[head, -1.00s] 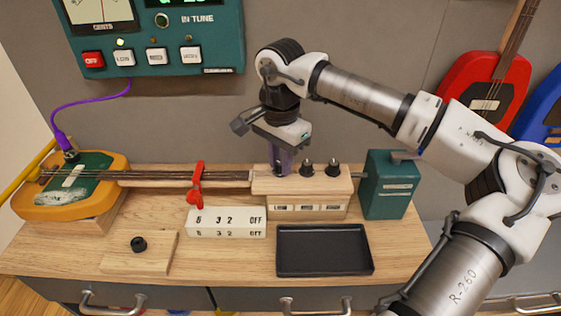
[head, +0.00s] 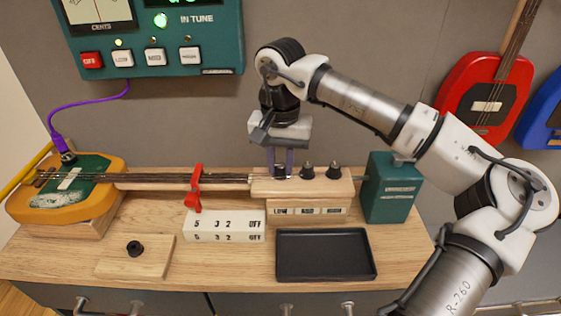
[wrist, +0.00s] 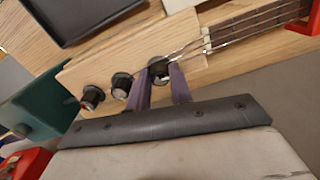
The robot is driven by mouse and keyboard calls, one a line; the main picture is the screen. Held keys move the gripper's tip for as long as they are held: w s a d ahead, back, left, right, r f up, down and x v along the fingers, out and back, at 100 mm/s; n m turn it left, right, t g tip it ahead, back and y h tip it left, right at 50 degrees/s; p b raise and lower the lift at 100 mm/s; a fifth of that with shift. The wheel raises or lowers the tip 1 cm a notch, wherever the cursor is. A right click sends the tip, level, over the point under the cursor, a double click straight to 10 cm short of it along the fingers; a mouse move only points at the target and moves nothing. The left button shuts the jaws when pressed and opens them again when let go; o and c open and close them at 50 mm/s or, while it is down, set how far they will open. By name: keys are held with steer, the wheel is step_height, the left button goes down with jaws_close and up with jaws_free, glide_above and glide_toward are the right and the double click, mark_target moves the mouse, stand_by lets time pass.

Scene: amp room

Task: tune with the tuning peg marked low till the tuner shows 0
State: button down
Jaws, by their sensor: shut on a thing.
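The instrument's headstock (head: 262,187) holds a row of three tuning pegs; the leftmost stands above the label that reads LOW (head: 281,211). My gripper (head: 281,171) points down with its purple fingers shut on this low peg (wrist: 158,70). In the wrist view the fingers (wrist: 160,80) sit on either side of the peg's dark top. The tuner (head: 150,45) hangs on the wall; its IN TUNE lamp (head: 160,20) glows bright green. A small lamp above its LOW button (head: 122,58) is lit. The cents dial and green readout are cut off at the top, so the number cannot be read.
The other two pegs (head: 306,171) stand close to the right of my gripper. A red clamp (head: 194,190) sits on the neck. A green box (head: 390,190) is at the right end. An empty black tray (head: 325,270) and a white marked block (head: 225,226) lie in front.

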mark_target(281, 166)
stand_by(0.3)
steer(key=c, duration=1.3)
jaws_free()
steer(key=shift+o, duration=0.2)
step_height(281, 166, up, 14)
steer(key=shift+b, duration=0.3)
steer(key=shift+s+f, duration=0.1)
steer(key=shift+f, duration=0.05)
